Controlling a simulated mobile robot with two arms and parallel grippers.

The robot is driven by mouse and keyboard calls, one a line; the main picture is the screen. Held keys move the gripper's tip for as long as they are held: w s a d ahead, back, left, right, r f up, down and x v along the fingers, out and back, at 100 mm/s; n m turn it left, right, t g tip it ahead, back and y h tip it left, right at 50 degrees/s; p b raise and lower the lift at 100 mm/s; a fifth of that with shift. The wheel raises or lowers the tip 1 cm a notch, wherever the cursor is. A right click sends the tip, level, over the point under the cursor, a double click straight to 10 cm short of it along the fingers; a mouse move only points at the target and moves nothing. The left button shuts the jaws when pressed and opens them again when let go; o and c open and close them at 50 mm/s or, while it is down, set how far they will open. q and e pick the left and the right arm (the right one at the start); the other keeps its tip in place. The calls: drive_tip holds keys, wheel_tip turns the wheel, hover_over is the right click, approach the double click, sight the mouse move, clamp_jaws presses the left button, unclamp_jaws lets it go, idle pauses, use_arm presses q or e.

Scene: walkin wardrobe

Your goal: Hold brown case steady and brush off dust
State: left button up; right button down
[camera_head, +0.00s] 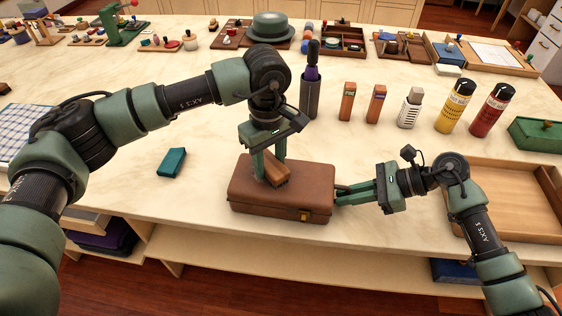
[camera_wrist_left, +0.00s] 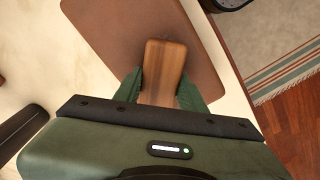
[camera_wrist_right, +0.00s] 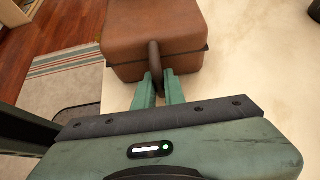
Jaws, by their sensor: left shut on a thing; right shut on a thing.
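The brown case (camera_head: 290,207) lies flat and closed near the front edge of the pale worktop, with a brass latch on its front. It also shows in the left wrist view (camera_wrist_left: 110,30) and the right wrist view (camera_wrist_right: 175,30). My left gripper (camera_head: 268,172) points down over the case lid, shut on a wooden brush (camera_wrist_left: 164,70). The brush is at the lid; its bristles are hidden. My right gripper (camera_head: 345,194) reaches in from the right, shut on the case's dark handle (camera_wrist_right: 156,62) at its right side. Dust is too fine to make out.
A teal block (camera_head: 171,162) lies left of the case. Behind stand a dark holder (camera_head: 310,98), two small orange-brown boxes, a white bottle (camera_head: 409,108), and yellow and red cans (camera_head: 455,106). An empty wooden tray (camera_head: 520,205) lies right, partly behind my right arm.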

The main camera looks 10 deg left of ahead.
sight(289, 170)
use_arm(q)
drive_tip(key=shift+w+a, duration=0.1)
drive_tip(key=shift+a, duration=2.65)
drive_tip(key=shift+s+d, duration=0.2)
drive_tip(key=shift+d, duration=4.75)
drive_tip(key=shift+s+d, duration=0.1)
drive_tip(key=shift+s, duration=0.5)
drive_tip(key=shift+w+a, duration=0.15)
drive_tip(key=shift+a, duration=2.35)
drive_tip(key=shift+w+a, duration=0.1)
drive_tip(key=shift+a, duration=2.4)
drive_tip(key=shift+s+d, duration=0.2)
drive_tip(key=shift+d, duration=4.7)
drive_tip(key=shift+d+r, duration=0.15)
drive_tip(key=shift+w+r, duration=0.1)
drive_tip(key=shift+r, duration=0.75)
wheel_tip(289, 170, up, 6)
use_arm(e)
drive_tip(key=c, duration=1.4)
unclamp_jaws()
